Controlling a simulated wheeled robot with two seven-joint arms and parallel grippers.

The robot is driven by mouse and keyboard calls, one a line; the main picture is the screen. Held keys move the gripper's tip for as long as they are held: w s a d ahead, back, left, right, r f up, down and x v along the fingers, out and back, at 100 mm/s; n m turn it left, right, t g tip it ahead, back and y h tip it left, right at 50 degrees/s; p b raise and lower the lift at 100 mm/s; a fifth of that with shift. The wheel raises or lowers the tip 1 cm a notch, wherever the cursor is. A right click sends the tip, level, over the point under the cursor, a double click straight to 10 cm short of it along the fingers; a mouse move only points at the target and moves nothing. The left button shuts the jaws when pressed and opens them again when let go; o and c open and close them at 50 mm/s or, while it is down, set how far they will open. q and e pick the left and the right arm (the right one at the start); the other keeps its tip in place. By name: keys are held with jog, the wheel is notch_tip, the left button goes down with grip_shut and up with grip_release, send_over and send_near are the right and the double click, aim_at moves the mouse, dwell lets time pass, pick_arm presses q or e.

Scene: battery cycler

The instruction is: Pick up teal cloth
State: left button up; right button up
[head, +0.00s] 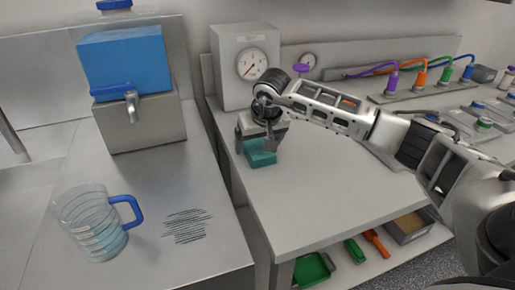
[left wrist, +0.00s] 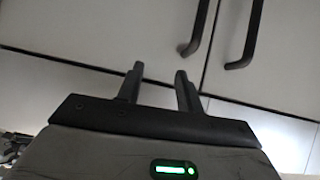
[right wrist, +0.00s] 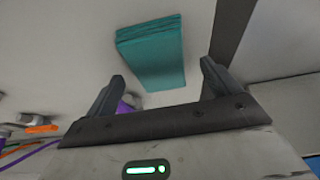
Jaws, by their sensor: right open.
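The teal cloth (head: 260,153) is a folded, block-like stack on the white bench top, near the bench's left edge. It also shows in the right wrist view (right wrist: 152,52), ahead of the fingers and roughly between their lines. My right gripper (head: 257,142) is above and beside the cloth in the head view and hides part of it. In the right wrist view the fingers of this gripper (right wrist: 162,80) are apart with nothing between them. My left gripper (left wrist: 157,78) has its fingers apart and empty, facing grey cabinet doors with dark handles. It is not in the head view.
A grey gauge box (head: 246,68) stands behind the cloth. Colored cables and connectors (head: 420,75) line the bench's back right. On the left counter are a blue-topped dispenser (head: 125,70) and a clear jug (head: 95,225) with a blue handle. A gap separates counter and bench.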

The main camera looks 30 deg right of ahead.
jog(key=shift+x, duration=0.85)
jog(key=shift+d+r, duration=0.1)
jog(key=c, duration=1.1)
jog(key=shift+o, duration=0.2)
jog(key=shift+r, duration=0.1)
jog(key=shift+r, duration=0.25)
notch_tip(320, 180, up, 2)
jog(key=shift+w+r+b, duration=0.1)
jog(key=shift+r+b, duration=0.1)
jog(key=shift+b, duration=0.3)
jog(key=s+a+r+b, duration=0.1)
jog(key=s+a+r, duration=0.1)
jog(key=s+r, duration=0.3)
jog(key=s+a+r+b, duration=0.1)
jog(key=s+a+r, duration=0.1)
jog(key=s+r, duration=0.3)
jog(key=s, duration=0.3)
jog(key=shift+s+a, duration=0.25)
